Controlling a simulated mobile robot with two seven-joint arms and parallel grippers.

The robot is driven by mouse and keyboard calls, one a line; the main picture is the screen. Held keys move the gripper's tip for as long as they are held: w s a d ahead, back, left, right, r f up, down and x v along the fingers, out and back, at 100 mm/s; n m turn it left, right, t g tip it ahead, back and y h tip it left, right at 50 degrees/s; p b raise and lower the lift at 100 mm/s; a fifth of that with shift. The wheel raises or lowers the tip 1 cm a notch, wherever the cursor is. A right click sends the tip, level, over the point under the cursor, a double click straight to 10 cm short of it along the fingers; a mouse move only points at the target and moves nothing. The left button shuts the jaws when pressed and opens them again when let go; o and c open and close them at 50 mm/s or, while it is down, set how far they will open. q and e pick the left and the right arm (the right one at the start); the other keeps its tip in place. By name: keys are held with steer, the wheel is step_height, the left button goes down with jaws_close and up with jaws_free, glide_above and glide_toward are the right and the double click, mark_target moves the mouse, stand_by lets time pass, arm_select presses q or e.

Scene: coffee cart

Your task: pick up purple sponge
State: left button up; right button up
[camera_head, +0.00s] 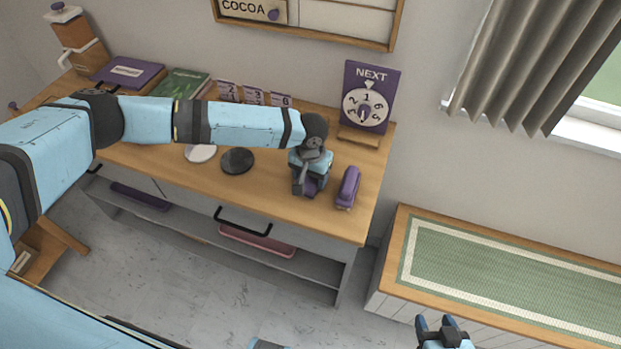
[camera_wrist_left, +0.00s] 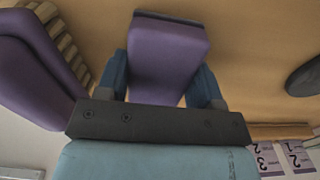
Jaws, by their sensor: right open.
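The purple sponge (camera_head: 315,186) is on the right part of the wooden counter, partly hidden under my left gripper (camera_head: 309,178). In the left wrist view the sponge (camera_wrist_left: 167,50) is a purple block with a dark far edge, between the two blue fingers of my left gripper (camera_wrist_left: 162,85). Both fingers appear to press against its sides. I cannot tell whether it is clear of the counter. My right gripper (camera_head: 437,326) is open and empty at the bottom of the head view, low in front of the bench.
A dark disc (camera_head: 237,161) and a white disc (camera_head: 200,153) lie to the left. The NEXT dial sign (camera_head: 368,98) stands behind.

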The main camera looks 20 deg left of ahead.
arm_select(q)
steer(key=shift+r, duration=0.1)
step_height(320, 180, up, 20)
steer(key=shift+f, duration=0.1)
stand_by(0.5)
